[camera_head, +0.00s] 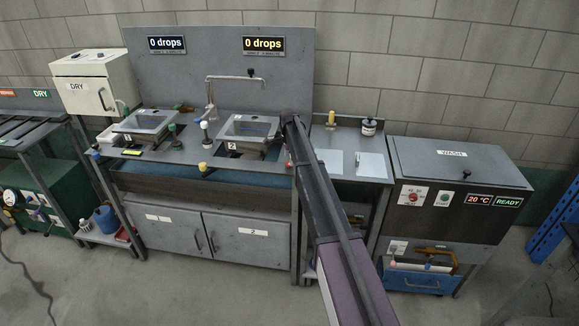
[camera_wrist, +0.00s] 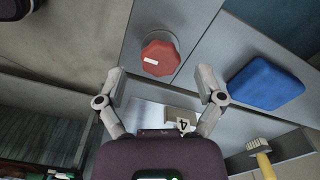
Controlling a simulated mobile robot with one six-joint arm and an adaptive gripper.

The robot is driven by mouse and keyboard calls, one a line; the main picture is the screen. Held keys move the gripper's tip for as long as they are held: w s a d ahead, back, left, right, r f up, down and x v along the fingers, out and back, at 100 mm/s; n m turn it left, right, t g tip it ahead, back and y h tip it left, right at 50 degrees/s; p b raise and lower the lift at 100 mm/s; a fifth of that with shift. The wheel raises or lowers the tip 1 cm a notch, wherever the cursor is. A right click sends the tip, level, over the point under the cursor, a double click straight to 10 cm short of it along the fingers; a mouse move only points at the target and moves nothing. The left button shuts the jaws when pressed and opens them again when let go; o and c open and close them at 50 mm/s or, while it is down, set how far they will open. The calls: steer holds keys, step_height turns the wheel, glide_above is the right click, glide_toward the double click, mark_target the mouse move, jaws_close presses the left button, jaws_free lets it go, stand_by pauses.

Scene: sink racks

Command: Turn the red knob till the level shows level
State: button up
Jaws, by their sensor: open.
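A red eight-sided knob (camera_wrist: 160,57) with a white mark on its face shows at the upper middle of the wrist view, on a grey round base. My gripper (camera_wrist: 162,80) is open in the wrist view, one finger to the left of and below the knob, the other to the right of and below it. Nothing is between the fingers, and I cannot tell the distance to the knob.
A blue block (camera_wrist: 266,82) lies right of the knob in the wrist view. A tag marked 4 (camera_wrist: 183,126) is between the gripper's arms, and a yellow-handled brush (camera_wrist: 261,158) is at the lower right. The wash cabinet (camera_head: 455,165) stands right of the bench in the head view.

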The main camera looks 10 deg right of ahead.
steer(key=shift+f+b, duration=0.5)
steer(key=shift+f, duration=0.25)
